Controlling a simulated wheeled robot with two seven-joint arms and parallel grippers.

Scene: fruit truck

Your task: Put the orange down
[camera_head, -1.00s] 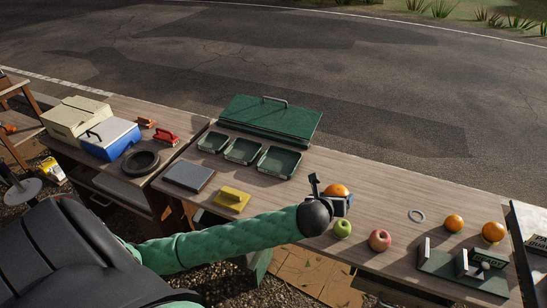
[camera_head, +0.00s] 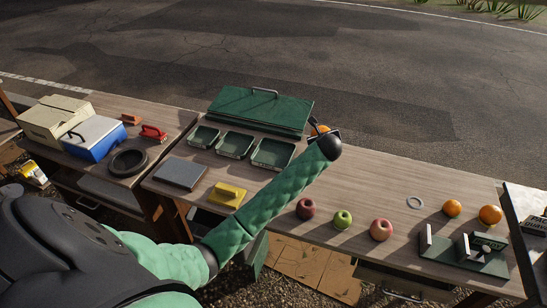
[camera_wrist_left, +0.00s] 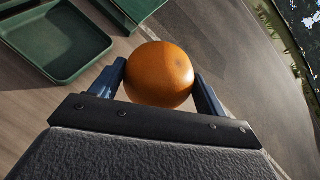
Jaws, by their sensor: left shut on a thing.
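An orange (camera_wrist_left: 159,75) is held between the two fingers of my left gripper (camera_wrist_left: 163,88) in the left wrist view. In the head view my left gripper (camera_head: 322,134) is beyond the dark wrist, near the right end of the green box. Only a small part of the orange (camera_head: 319,128) shows there. The green trays (camera_head: 271,153) lie to the left of the gripper, and one tray (camera_wrist_left: 62,45) shows at the upper left of the wrist view. Two more oranges (camera_head: 452,208) (camera_head: 490,215) rest on the right part of the table. My right gripper is not in view.
A dark red apple (camera_head: 306,208), a green apple (camera_head: 342,219) and a pinkish apple (camera_head: 381,229) lie along the near edge. A green box (camera_head: 259,108) stands behind the trays. A yellow block (camera_head: 227,194) and grey slab (camera_head: 180,173) lie left.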

